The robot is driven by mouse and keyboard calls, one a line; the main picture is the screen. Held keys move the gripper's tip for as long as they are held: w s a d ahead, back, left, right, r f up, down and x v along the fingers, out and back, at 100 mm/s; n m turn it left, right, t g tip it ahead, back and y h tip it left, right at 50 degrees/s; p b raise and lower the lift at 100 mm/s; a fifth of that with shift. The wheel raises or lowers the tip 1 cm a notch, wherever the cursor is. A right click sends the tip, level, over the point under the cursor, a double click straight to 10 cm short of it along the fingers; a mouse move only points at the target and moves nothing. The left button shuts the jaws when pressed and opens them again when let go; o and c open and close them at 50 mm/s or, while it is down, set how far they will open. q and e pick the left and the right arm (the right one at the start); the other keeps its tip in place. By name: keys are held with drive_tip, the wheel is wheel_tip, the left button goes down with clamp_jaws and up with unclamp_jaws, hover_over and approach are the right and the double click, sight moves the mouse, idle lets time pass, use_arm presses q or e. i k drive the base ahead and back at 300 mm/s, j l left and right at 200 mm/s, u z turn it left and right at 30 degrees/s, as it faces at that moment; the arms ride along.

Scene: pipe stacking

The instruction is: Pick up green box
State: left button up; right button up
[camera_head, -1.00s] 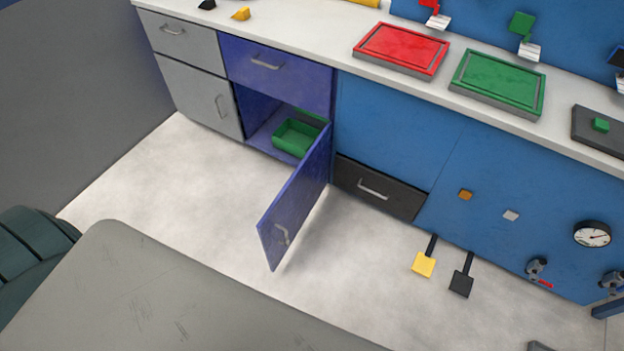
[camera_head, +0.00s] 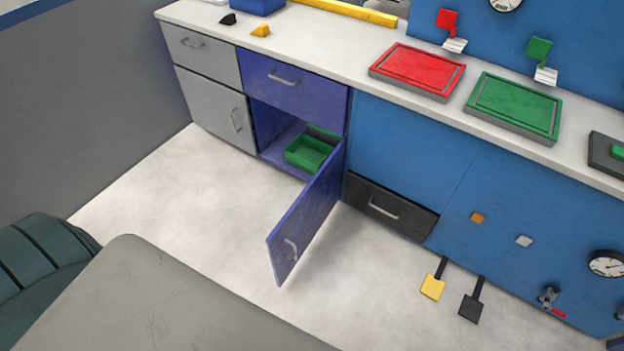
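The green box (camera_head: 307,153) is an open-topped tray inside the lower compartment of the blue-purple cabinet (camera_head: 291,104). It sits on the compartment floor, and its right side is partly covered by the cabinet door (camera_head: 305,218). The door stands open, swung outward over the floor. Neither of my grippers shows in the head view.
The pale floor (camera_head: 190,205) in front of the cabinet is clear. A grey surface (camera_head: 160,300) fills the near left. Yellow (camera_head: 432,288) and black (camera_head: 470,308) pedals stick out right of the door. Red (camera_head: 417,70) and green (camera_head: 515,105) trays lie on the counter.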

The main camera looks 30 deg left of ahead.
sight(307, 153)
drive_tip(key=k, duration=0.55)
drive_tip(key=k+z, duration=0.1)
drive_tip(key=z, duration=1.35)
drive_tip(key=k+j, duration=0.1)
drive_tip(key=j, duration=0.3)
drive_tip(key=j+z, duration=0.15)
drive_tip(key=j, duration=0.25)
drive_tip(key=k+j, duration=0.15)
drive_tip(key=j, duration=0.25)
drive_tip(key=k+j+z, duration=0.15)
drive_tip(key=j, duration=0.25)
drive_tip(key=k+j, duration=0.1)
drive_tip(key=j, duration=0.3)
drive_tip(key=k+j+z, duration=0.15)
drive_tip(key=j, duration=0.2)
